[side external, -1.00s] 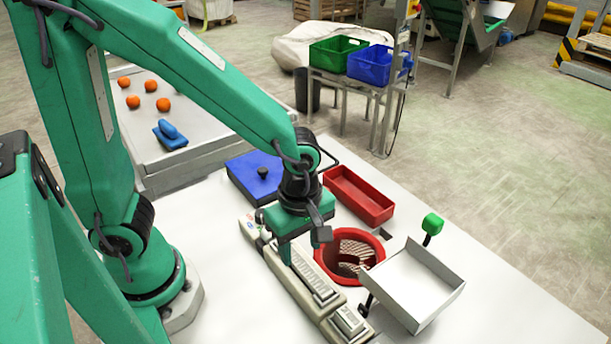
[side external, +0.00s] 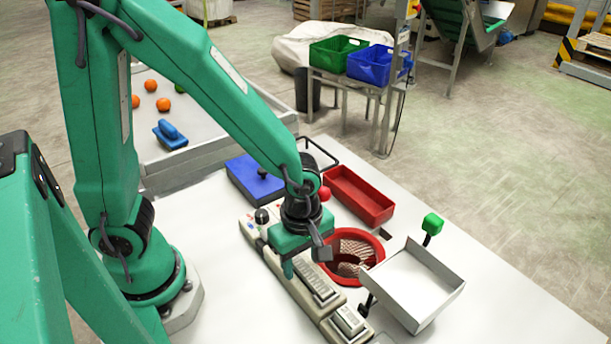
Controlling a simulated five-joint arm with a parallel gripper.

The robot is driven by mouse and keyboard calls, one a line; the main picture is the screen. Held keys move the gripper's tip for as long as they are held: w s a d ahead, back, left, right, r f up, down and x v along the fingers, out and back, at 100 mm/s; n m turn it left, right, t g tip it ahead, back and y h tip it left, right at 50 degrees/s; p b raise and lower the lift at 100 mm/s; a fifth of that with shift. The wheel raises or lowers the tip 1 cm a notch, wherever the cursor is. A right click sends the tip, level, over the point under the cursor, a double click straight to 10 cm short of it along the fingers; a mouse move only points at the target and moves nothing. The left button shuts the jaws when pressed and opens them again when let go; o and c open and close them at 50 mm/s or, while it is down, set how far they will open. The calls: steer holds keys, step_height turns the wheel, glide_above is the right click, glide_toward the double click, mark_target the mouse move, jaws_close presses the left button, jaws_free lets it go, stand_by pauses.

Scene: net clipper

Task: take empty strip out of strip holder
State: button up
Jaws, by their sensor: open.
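The long beige clipper machine (side external: 290,285) runs diagonally across the white table. A pale grey ridged strip (side external: 320,286) lies along its top, in what looks like the strip holder. I cannot tell whether the strip is empty. My gripper (side external: 306,262) is open and points down over the machine, at the upper-left end of the ridged strip. Its near finger is close to the machine's top; contact cannot be told. The gripper body hides part of the machine behind it.
A red bin (side external: 358,196) and a blue box (side external: 246,181) lie behind. A black knob (side external: 262,216) sticks up from the machine. The table's front right is clear.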

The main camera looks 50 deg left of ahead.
mark_target(301, 266)
jaws_close()
steer(key=shift+r, duration=0.2)
steer(key=shift+r, duration=1.2)
steer(key=shift+s+d+r, duration=0.15)
steer(key=shift+s+r, duration=0.05)
steer(key=shift+r, duration=0.65)
steer(key=s+d+r, duration=0.6)
steer(key=s, duration=0.3)
steer(key=shift+s+r, duration=0.25)
steer(key=shift+r, duration=0.05)
